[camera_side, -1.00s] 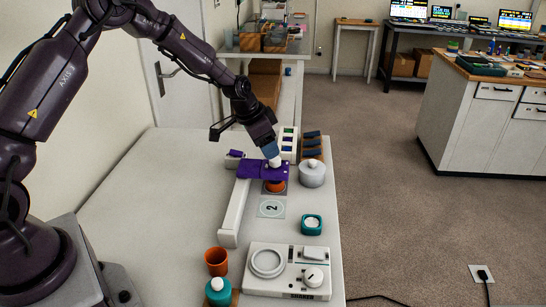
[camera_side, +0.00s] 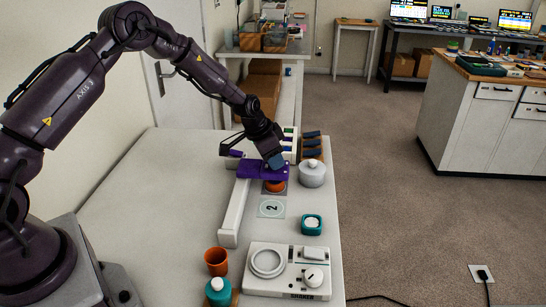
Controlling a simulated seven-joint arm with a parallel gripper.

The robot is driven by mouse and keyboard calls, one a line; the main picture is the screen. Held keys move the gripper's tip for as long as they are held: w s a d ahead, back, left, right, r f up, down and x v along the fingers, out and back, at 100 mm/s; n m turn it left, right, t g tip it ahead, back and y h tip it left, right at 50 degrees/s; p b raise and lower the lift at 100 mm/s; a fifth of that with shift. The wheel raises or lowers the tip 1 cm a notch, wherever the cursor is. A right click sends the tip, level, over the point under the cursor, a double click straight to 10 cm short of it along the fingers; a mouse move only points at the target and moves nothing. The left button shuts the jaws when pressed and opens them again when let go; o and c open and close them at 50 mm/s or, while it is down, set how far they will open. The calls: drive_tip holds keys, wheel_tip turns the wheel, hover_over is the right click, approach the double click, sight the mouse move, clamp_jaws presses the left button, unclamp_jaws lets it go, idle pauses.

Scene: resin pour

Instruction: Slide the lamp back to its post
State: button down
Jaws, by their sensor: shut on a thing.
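The purple lamp (camera_side: 250,170) is a flat bar lying across the white rail (camera_side: 235,212), its right part reaching over an orange round piece (camera_side: 274,187) on a grey pad. My gripper (camera_side: 276,164), with blue fingers, comes down from above onto the right part of the lamp and is shut on it. The fingers hide the white knob there. A small purple piece (camera_side: 235,153) at the far end of the rail may be the post; it is partly hidden behind my wrist.
A grey lidded pot (camera_side: 312,175) stands close right of the lamp. A card marked 2 (camera_side: 271,208) and a teal jar (camera_side: 312,224) lie nearer. The shaker (camera_side: 288,271) and an orange cup (camera_side: 217,262) are at the front. The table's left side is clear.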

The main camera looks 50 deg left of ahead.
drive_tip(key=s+d, duration=1.2)
drive_tip(key=shift+s+d, duration=0.2)
drive_tip(key=c, duration=0.8)
unclamp_jaws()
drive_tip(key=shift+r, duration=0.15)
drive_tip(key=v, duration=1.2)
drive_tip(key=shift+s+r, duration=0.15)
drive_tip(key=shift+r, duration=0.2)
